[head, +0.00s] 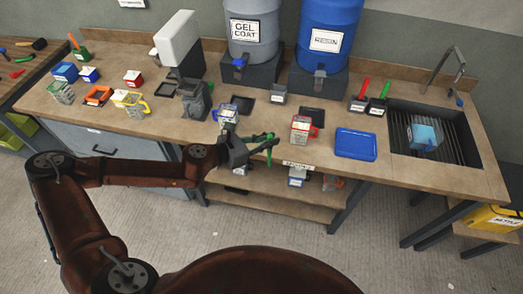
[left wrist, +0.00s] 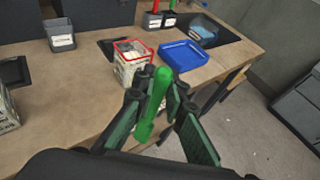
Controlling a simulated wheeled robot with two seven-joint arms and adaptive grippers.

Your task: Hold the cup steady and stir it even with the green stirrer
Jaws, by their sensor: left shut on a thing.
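My left gripper (head: 268,146) is above the front edge of the workbench, shut on a bright green stick, which I take as the green stirrer (left wrist: 157,98). A cup with a red rim and handle (head: 300,131) stands upright on the bench just right of the gripper. It also shows beyond the fingers in the left wrist view (left wrist: 131,70). The stirrer is apart from this cup. A cup with a blue handle (head: 228,114) stands behind the gripper. My right gripper is not in view.
A blue tray (head: 356,145) lies right of the red-rimmed cup. Holders with red and green tools (head: 376,108) stand behind it, beside a sink (head: 465,140). More cups, including a yellow-handled one (head: 131,104), stand left. Gel coat (head: 254,35) and blue (head: 328,30) drums stand behind.

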